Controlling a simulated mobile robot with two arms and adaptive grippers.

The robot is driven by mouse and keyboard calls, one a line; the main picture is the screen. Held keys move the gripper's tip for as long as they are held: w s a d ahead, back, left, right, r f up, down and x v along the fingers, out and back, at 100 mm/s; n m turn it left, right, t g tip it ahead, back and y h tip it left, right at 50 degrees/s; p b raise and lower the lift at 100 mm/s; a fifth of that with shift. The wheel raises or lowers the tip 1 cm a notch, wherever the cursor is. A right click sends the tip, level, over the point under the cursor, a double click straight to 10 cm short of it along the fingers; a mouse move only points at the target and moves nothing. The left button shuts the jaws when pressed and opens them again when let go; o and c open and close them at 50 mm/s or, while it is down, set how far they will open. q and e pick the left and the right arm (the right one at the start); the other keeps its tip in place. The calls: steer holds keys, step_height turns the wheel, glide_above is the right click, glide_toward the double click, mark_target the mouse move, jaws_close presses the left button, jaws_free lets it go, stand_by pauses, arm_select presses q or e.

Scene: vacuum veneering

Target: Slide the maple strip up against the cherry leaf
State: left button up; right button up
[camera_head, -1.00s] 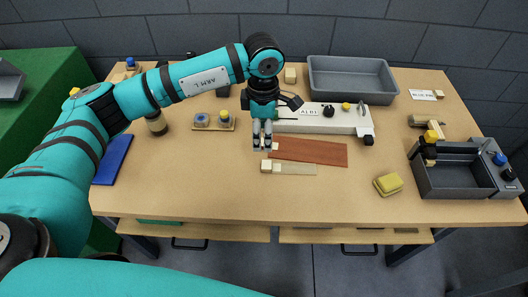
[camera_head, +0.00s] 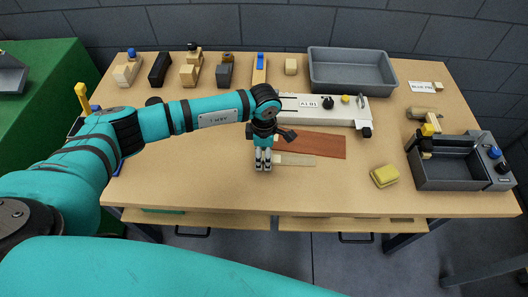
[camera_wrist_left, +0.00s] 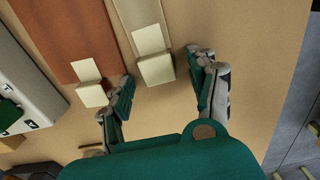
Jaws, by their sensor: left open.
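The maple strip (camera_head: 298,160) is a pale thin strip lying flat on the table, in front of the reddish-brown cherry leaf (camera_head: 318,146). In the left wrist view the maple strip (camera_wrist_left: 141,18) lies beside the cherry leaf (camera_wrist_left: 78,35), with a narrow gap of table between them. A pale block (camera_wrist_left: 156,69) sits at the strip's near end; another (camera_wrist_left: 91,94) sits at the leaf's end. My left gripper (camera_head: 263,167) points down at the strip's left end. In the wrist view its open fingers (camera_wrist_left: 163,84) stand either side of the strip's block. My right gripper is not in view.
A white fixture (camera_head: 325,107) lies behind the leaf, with a grey tray (camera_head: 352,82) beyond. A yellow sponge (camera_head: 385,176) and a grey bin (camera_head: 447,176) stand to the right. Several blocks line the back left. The table front is clear.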

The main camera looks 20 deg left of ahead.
arm_select(q)
steer(key=c, duration=1.2)
steer(key=shift+w+f+m+b, duration=0.1)
steer(key=shift+w+m+b, duration=0.3)
steer(key=shift+b, duration=0.25)
steer(key=shift+w+m, duration=0.1)
steer(key=shift+m, duration=0.2)
steer(key=shift+a, duration=0.1)
steer(key=shift+w+b, duration=0.1)
steer(key=shift+b, duration=0.45)
